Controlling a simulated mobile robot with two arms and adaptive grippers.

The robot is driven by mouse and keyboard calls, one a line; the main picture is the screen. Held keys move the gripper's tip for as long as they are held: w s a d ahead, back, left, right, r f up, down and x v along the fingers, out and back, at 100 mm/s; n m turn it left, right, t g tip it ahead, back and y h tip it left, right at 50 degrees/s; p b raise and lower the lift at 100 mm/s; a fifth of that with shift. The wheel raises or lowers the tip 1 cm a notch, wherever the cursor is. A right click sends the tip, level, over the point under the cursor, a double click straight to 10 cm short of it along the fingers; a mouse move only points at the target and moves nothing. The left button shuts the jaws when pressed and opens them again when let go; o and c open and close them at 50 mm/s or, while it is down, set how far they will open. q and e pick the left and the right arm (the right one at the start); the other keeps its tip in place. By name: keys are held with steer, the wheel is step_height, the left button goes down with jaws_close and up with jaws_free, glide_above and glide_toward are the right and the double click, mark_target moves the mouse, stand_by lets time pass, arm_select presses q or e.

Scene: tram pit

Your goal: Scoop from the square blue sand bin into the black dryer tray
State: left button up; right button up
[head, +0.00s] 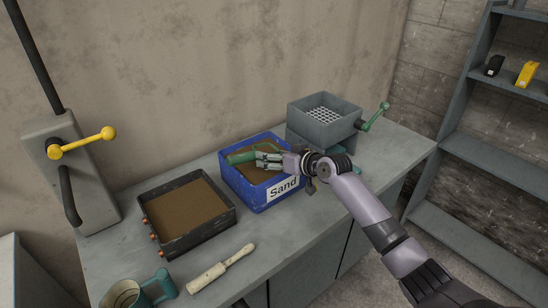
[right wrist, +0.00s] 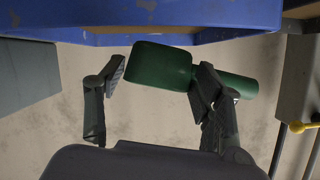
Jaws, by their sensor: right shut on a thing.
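The square blue sand bin (head: 253,197), labelled "Sand", stands mid-bench with brown sand inside. The black dryer tray (head: 201,230) lies to its left, with a level layer of brown sand in it. My right gripper (head: 268,160) is over the blue bin, shut on a green scoop (head: 240,157). In the right wrist view the green scoop (right wrist: 160,65) lies crosswise by the fingers, with the bin's blue wall (right wrist: 160,20) above it. Whether the scoop holds or touches sand is hidden. My left gripper is not in view.
A grey sieve box (head: 324,128) with a green crank stands right of the bin. A grey lever machine (head: 70,165) stands at the left. Shelves (head: 490,160) are at the right.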

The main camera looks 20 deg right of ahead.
step_height(320, 180, up, 10)
steer(key=n+h+p, duration=0.1)
steer(key=p, duration=0.8)
steer(key=shift+f+n, duration=0.15)
steer(key=shift+n, duration=0.25)
stand_by(1.0)
steer(key=o, duration=0.6)
steer(key=c, duration=0.6)
